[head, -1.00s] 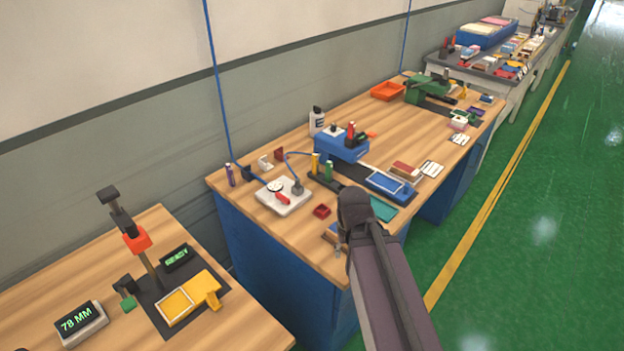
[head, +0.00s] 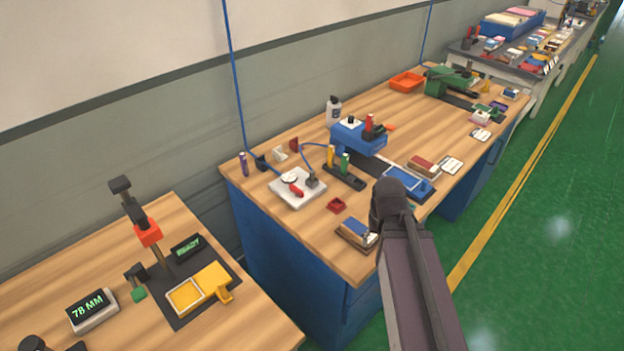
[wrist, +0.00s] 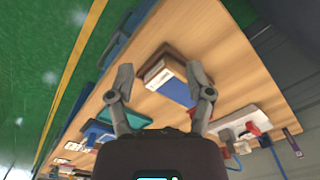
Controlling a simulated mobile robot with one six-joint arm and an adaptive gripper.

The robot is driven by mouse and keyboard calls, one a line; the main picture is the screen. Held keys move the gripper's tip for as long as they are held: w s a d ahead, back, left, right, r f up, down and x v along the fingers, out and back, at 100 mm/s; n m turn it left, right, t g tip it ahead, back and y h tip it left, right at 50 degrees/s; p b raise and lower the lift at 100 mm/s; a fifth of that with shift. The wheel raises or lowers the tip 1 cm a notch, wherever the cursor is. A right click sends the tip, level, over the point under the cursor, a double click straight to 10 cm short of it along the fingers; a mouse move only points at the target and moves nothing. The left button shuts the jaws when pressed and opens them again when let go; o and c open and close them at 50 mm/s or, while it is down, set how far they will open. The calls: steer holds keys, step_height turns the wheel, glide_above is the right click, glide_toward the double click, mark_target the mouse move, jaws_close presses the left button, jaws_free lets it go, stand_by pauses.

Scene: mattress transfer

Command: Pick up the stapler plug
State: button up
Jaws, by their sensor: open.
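A grey block with a blue cable, which looks like the stapler plug (head: 312,181), sits on a white unit (head: 285,196) with a round dial and a red lever. The cable loops back towards a blue machine (head: 366,142), likely the stapler. My gripper (wrist: 159,68) is open and empty, above the bench's near end. Its fingers frame a brown, white and blue item, apart from the plug. My arm hides the gripper's fingers in the head view.
A black holder (head: 345,177) with yellow and green cylinders stands right of the plug. A second bench (head: 120,285) with a yellow fixture is at the left.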

steer(key=w+a+m+y, duration=0.1)
steer(key=w, duration=0.1)
steer(key=w+a+f+m+y+b, duration=0.1)
steer(key=w+m, duration=0.1)
steer(key=w+a+m+t+b, duration=0.1)
steer(key=w, duration=0.1)
steer(key=shift+f+m+y, duration=0.3)
steer(key=shift+m+y, duration=0.1)
steer(key=w+a+m+y+b, duration=0.1)
steer(key=w+m, duration=0.1)
steer(key=w+m+t+y, duration=0.1)
steer(key=w+m, duration=0.1)
steer(key=w+a+m+y+b, duration=0.1)
steer(key=w+m, duration=0.1)
steer(key=w, duration=0.1)
steer(key=shift+a+y+b, duration=0.3)
steer(key=shift+a, duration=0.05)
steer(key=w+r+m+t+y+b, duration=0.1)
steer(key=w+m+t+y+b, duration=0.1)
steer(key=w+m, duration=0.3)
steer(key=m+t+y+b, duration=0.2)
steer(key=m+y, duration=0.2)
steer(key=m, duration=0.3)
glide_toward(312, 178)
step_height(312, 178, up, 4)
steer(key=d, duration=0.3)
steer(key=shift+s+a+f, duration=0.1)
steer(key=shift+s, duration=0.35)
